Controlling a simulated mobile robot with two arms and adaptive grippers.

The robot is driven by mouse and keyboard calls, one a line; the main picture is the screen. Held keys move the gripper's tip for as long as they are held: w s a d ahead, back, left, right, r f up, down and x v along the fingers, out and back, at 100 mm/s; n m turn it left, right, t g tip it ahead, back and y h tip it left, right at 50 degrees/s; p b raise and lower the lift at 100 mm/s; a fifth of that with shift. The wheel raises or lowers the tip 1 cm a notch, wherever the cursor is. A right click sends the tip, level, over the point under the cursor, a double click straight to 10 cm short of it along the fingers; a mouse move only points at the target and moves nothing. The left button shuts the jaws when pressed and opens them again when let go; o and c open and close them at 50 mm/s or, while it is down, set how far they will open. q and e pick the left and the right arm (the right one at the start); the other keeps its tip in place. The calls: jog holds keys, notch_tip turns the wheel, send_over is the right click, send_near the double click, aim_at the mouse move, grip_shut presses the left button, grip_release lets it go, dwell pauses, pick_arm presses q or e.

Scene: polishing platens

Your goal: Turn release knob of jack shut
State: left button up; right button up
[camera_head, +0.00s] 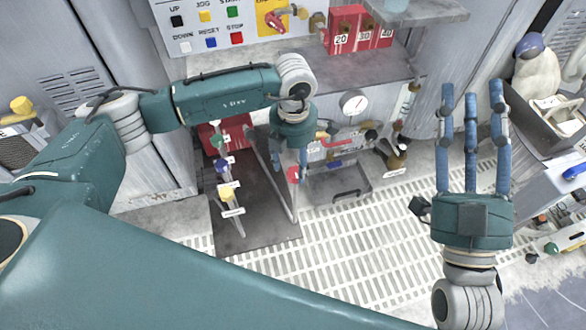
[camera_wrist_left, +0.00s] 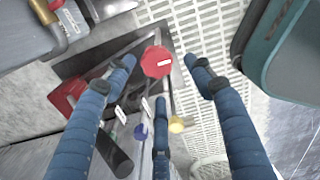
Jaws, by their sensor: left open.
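Contact cannot be told. The left gripper (camera_head: 290,155) is partly hidden by its own arm in the head view. My right gripper (camera_head: 472,95) is open and empty over the grated floor, fingers pointing up the picture.
Blue (camera_head: 222,165) and yellow (camera_head: 227,193) knobs stand beside the red one over a dark plate (camera_head: 255,230). A gauge (camera_head: 354,103) and brass fittings are to its right. A button panel (camera_head: 230,25) is above.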

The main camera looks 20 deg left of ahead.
aim_at(293, 173)
pick_arm(q)
notch_tip(293, 173, up, 8)
jog(key=shift+r, duration=0.2)
dwell(0.5)
